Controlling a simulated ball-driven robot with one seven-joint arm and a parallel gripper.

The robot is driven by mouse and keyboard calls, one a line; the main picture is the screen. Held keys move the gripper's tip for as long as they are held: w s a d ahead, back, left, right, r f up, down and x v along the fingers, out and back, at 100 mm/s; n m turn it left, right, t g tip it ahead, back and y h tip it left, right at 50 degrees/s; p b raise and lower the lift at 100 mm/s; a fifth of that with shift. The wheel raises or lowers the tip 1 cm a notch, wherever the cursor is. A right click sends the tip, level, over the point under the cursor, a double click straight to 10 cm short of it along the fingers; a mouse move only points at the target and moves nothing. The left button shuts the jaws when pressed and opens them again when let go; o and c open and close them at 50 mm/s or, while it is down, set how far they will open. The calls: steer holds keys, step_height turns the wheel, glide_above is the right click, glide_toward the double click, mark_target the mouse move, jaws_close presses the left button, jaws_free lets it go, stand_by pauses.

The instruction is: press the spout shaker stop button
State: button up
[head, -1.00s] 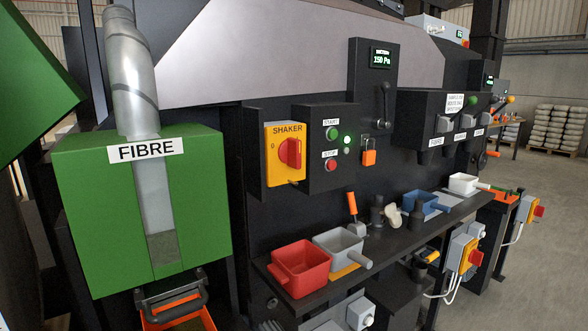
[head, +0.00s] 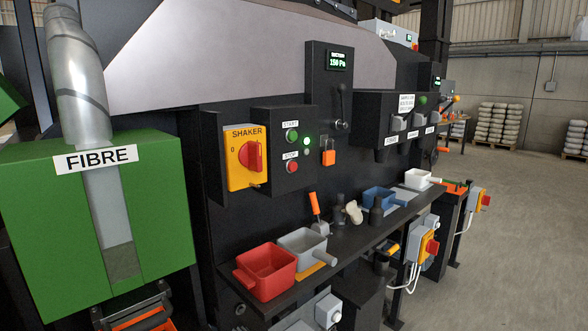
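The red stop button (head: 292,167) sits on a black control box (head: 270,118), under a small STOP label. The green start button (head: 292,136) is above it, under a START label. A green lamp (head: 307,141) glows to the right of the buttons. Left of them is the yellow SHAKER switch plate (head: 236,172) with a red rotary knob (head: 250,156). Nothing covers the stop button. My gripper is not in view.
A shelf (head: 330,257) below the panel juts out, holding a red scoop box (head: 266,271), a grey one (head: 302,248) and several tools. The green FIBRE box (head: 40,215) stands at the left. An orange padlock (head: 328,152) hangs right of the buttons. Open floor (head: 510,220) lies at the right.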

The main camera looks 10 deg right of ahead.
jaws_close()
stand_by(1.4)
